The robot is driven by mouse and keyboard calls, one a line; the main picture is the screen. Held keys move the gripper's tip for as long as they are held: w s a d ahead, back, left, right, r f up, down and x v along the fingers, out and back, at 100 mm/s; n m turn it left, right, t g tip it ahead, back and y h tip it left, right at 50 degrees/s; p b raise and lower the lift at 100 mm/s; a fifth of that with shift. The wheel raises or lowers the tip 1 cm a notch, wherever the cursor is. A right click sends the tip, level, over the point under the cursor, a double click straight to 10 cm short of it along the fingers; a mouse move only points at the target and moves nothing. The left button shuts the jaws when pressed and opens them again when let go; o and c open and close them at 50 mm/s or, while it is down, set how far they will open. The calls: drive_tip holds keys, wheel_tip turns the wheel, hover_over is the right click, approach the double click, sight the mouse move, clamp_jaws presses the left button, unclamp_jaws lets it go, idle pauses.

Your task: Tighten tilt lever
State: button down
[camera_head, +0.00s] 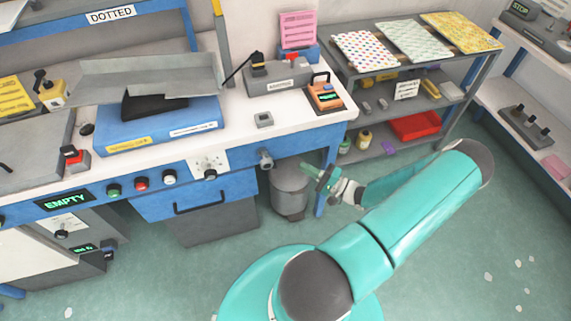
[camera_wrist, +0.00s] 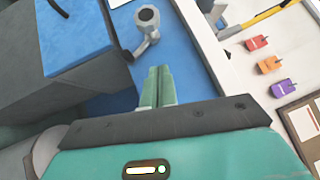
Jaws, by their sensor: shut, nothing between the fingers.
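A grey lever with a round, hollow-looking end (camera_head: 266,158) sticks out from the blue front of the workbench, near its right end; I take it for the tilt lever. It also shows in the wrist view (camera_wrist: 147,16), on a blue surface, with its bent arm running down. My gripper (camera_head: 306,168) is to the right of the lever and apart from it in the head view. In the wrist view the green fingers (camera_wrist: 158,72) are shut together and empty, with the lever a little beyond their tips. No label on the lever can be read.
A grey bin (camera_head: 289,190) stands below the lever, beside the blue bench leg. A white panel with a small black knob (camera_head: 210,174) is left of it. A shelf rack (camera_head: 410,100) stands behind my arm. The floor in front is clear.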

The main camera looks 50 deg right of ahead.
drive_tip(key=s+d+n+g+h, duration=0.2)
drive_tip(key=s+d+n+g, duration=0.1)
drive_tip(key=s+d+g, duration=0.1)
drive_tip(key=a+x, duration=0.2)
drive_tip(key=x, duration=1.1)
drive_tip(key=shift+s+a+f, duration=0.2)
drive_tip(key=shift+s+a, duration=0.05)
drive_tip(key=shift+s, duration=0.05)
drive_tip(key=a+f+m+t, duration=0.1)
drive_tip(key=w+a+f+m+t+y, duration=0.1)
drive_tip(key=m+t, duration=0.1)
drive_tip(key=shift+w+a+f, duration=0.15)
drive_tip(key=shift+a+f, duration=0.05)
drive_tip(key=shift+f, duration=0.05)
drive_tip(key=shift+d, duration=0.1)
